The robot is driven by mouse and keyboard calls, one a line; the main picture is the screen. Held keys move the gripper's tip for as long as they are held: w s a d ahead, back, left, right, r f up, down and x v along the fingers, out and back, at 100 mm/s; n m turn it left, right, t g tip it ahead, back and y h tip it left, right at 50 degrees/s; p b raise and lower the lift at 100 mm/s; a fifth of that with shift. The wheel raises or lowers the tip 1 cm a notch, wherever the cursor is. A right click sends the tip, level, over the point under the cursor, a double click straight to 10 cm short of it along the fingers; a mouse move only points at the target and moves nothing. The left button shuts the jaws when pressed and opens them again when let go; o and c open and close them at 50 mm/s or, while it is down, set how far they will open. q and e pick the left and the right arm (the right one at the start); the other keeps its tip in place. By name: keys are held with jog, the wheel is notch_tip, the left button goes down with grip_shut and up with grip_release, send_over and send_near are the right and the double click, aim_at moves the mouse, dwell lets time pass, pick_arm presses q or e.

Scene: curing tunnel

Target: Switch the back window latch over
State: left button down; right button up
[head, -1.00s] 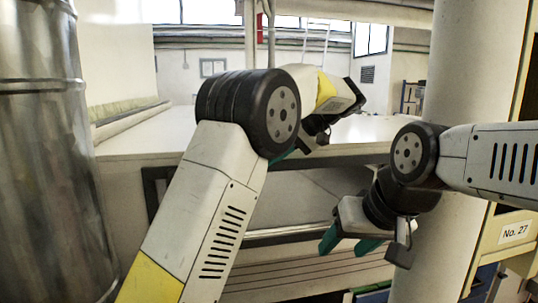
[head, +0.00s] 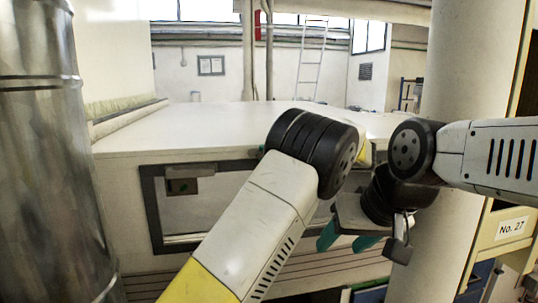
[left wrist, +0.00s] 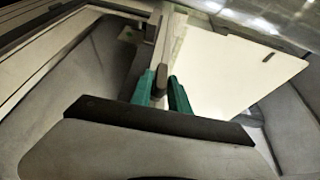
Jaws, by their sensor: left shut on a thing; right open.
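My left gripper (left wrist: 161,88) shows in the left wrist view with its two green fingers shut on a small grey lever (left wrist: 172,86), which looks like the back window latch. The lever sits against a pale narrow rail. In the head view my left gripper and this lever are hidden behind my left arm. A dark-framed window (head: 154,205) is in the side of the white housing, with a small grey-brown block (head: 183,182) at its upper left corner. My right gripper (head: 345,240) is open and empty in front of the housing, its green fingers apart.
The white flat top (head: 215,125) of the housing is clear. A shiny metal drum (head: 45,150) stands close on the left. A thick pale column (head: 458,85) stands on the right, beside a yellowish cabinet labelled No. 27 (head: 512,228).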

dwell(0.3)
pick_arm(q)
jog(key=c, duration=1.4)
grip_release()
